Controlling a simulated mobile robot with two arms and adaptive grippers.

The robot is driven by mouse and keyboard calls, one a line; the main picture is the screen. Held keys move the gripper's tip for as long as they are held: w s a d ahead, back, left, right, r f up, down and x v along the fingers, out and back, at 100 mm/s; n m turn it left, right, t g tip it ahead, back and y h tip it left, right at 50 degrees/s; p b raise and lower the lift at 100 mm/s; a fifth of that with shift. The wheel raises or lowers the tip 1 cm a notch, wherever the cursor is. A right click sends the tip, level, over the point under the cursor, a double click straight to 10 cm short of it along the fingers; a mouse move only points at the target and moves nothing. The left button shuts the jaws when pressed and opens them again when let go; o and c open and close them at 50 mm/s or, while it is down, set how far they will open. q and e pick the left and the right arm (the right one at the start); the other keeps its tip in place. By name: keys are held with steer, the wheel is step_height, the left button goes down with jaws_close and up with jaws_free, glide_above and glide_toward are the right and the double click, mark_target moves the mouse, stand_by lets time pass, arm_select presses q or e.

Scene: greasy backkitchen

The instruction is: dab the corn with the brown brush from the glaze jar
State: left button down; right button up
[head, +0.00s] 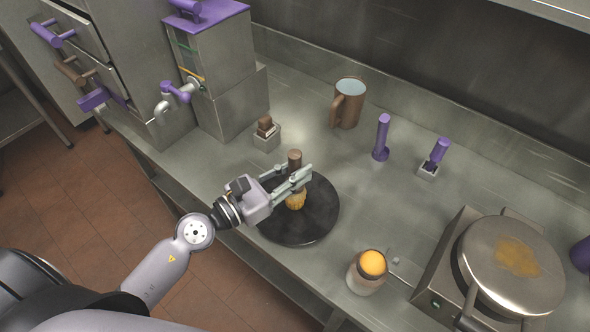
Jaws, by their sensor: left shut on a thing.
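My left gripper (303,177) is shut on the brown brush (294,158), whose handle stands up nearly upright above the fingers. The yellow corn (296,201) is on a round black plate (316,222), directly below the gripper. The fingers hide the brush's lower end, so I cannot tell whether it touches the corn. The glaze jar (366,277), with orange glaze at its open top, stands on the counter in front and to the right of the plate. My right gripper is out of view.
A brown mug (347,104) stands behind the plate. Two purple-handled tools (382,138) (440,150) stand at the back right. A small holder with a brown block (266,133) is behind left. A round-lidded appliance (512,268) is at right; a purple-topped machine (210,60) is at left.

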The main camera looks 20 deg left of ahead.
arm_select(q)
steer(key=shift+a, duration=0.15)
steer(key=shift+w+a, duration=0.15)
steer(key=shift+s+d+p, duration=0.3)
steer(key=shift+s+d, duration=0.05)
steer(key=shift+d, duration=0.4)
steer(key=shift+a+f, duration=0.1)
steer(key=shift+a, duration=0.05)
steer(key=shift+w+a, duration=0.35)
steer(key=shift+a, duration=0.25)
steer(key=shift+s+d, duration=0.1)
steer(key=shift+d, duration=0.05)
